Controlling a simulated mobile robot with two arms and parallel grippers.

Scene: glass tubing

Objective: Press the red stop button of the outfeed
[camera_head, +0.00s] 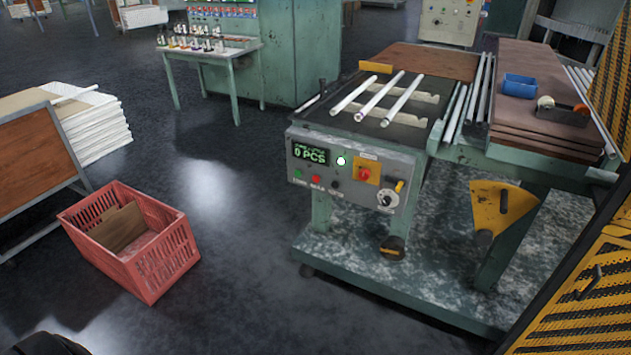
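The outfeed's grey control panel (340,205) is on the front of the green machine in the middle. A red button (364,174) sits on a yellow plate in the panel's right half. A smaller red button (316,179) is under the green display (311,152), which reads "0 PCS". A green button (298,173), a lit white spot (341,161) and a round dial (387,199) are also on the panel. Neither of my grippers is in view. A dark shape at the bottom left corner is too cut off to identify.
Several glass tubes (402,99) lie on the machine's top. A red crate (175,262) stands on the floor at left. Yellow perforated guards (580,290) edge the right side. The machine's base (400,275) juts forward under the panel. The floor between crate and machine is clear.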

